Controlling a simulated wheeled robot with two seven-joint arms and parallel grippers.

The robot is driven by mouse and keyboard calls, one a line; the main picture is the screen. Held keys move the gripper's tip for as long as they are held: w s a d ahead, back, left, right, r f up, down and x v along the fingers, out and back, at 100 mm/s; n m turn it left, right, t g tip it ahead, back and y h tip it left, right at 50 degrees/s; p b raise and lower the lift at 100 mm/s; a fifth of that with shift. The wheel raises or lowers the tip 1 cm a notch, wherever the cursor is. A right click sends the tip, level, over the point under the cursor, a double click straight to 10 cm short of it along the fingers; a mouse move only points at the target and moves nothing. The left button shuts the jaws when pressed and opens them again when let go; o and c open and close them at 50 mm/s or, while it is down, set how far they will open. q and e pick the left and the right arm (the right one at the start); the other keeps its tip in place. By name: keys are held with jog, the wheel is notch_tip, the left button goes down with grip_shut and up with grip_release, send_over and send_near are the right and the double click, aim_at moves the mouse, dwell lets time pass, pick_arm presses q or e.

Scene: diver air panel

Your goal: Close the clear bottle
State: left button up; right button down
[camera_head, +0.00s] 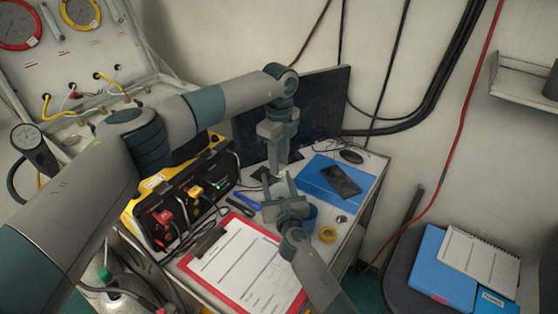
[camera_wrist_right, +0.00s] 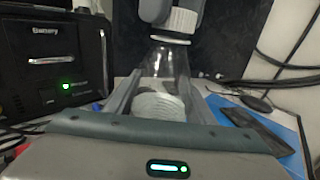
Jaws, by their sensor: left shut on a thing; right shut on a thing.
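The clear bottle (camera_wrist_right: 168,66) stands upright between the fingers of my right gripper (camera_wrist_right: 160,100), which is shut on it. A white ribbed part (camera_wrist_right: 158,107) shows low between these fingers; I cannot tell if it belongs to the bottle. A white ribbed cap (camera_wrist_right: 182,20) is at the bottle's top, held by my left gripper (camera_wrist_right: 168,12). Whether the cap is seated or just above the neck is unclear. In the head view my left gripper (camera_head: 277,168) points down, right above my right gripper (camera_head: 284,193). The bottle is mostly hidden there.
On the desk are a red clipboard (camera_head: 240,268), a yellow-black case (camera_head: 160,220), a blue folder (camera_head: 318,174) with a dark phone (camera_head: 341,181), and a yellow tape roll (camera_head: 328,234). A dark monitor (camera_head: 325,105) stands behind. A chair (camera_head: 405,255) holding blue folders is at right.

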pick_arm(q)
jog(key=m, duration=2.1)
jog(key=shift+d, duration=0.1)
jog(key=m, duration=1.1)
jog(key=shift+m, duration=0.4)
jog(key=m, duration=1.2)
jog(key=shift+s+m, duration=0.1)
jog(key=shift+m, duration=0.3)
jog(key=m, duration=0.6)
jog(key=shift+f+m, duration=0.1)
jog(key=shift+m, duration=0.3)
jog(key=o, duration=1)
